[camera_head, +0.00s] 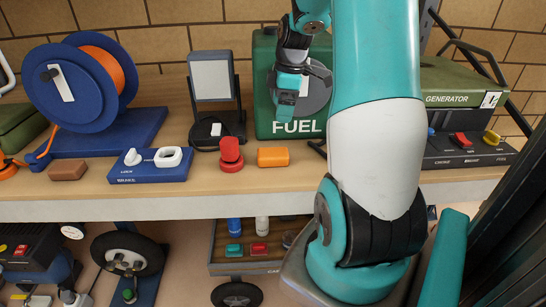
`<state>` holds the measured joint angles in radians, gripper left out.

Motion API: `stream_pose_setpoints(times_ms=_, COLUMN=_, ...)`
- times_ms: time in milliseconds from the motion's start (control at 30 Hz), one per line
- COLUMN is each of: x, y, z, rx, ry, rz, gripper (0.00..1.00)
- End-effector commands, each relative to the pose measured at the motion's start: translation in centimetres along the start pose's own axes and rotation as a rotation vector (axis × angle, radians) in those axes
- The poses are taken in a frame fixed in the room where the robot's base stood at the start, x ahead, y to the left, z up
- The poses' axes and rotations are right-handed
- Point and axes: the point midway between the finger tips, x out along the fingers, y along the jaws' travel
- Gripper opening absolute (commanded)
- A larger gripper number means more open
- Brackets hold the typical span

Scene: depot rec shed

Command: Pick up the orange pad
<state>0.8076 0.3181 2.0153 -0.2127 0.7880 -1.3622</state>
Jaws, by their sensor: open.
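The orange pad (273,157) is a small flat block lying on the wooden shelf near its front edge, below the green fuel can. It is fully in view and nothing touches it from above. My gripper (286,105) hangs above the pad and slightly to its right, apart from it, in front of the fuel can (263,70). Nothing shows between its fingers, and the fingers look small from here.
A red knob (231,155) stands close left of the pad. A blue switch base (150,165), a brown block (68,170) and a cable reel (75,85) are further left. A generator (462,100) stands right. The shelf edge (150,208) runs in front.

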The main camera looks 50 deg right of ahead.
Motion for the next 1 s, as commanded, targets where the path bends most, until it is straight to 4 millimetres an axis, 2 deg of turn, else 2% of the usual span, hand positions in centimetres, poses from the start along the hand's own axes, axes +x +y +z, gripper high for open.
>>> stream_pose_setpoints(times_ms=100, x=2.8, y=-0.2, z=-0.1, rx=0.001, ry=-0.001, rz=-0.007, gripper=0.94)
stream_pose_setpoints(times_ms=300, x=7.0, y=-0.2, z=-0.1, rx=0.000, ry=-0.001, rz=-0.007, gripper=0.94)
stream_pose_setpoints(times_ms=400, x=8.4, y=-0.1, z=-0.1, rx=0.000, ry=-0.001, rz=-0.004, gripper=0.94)
stream_pose_setpoints(times_ms=633, x=10.1, y=-0.2, z=-0.1, rx=0.000, ry=0.000, rz=-0.004, gripper=0.94)
stream_pose_setpoints(times_ms=800, x=13.0, y=-0.2, z=-0.2, rx=0.000, ry=0.000, rz=-0.006, gripper=0.94)
stream_pose_setpoints(times_ms=1000, x=14.9, y=-0.1, z=-0.1, rx=0.000, ry=0.000, rz=-0.002, gripper=0.94)
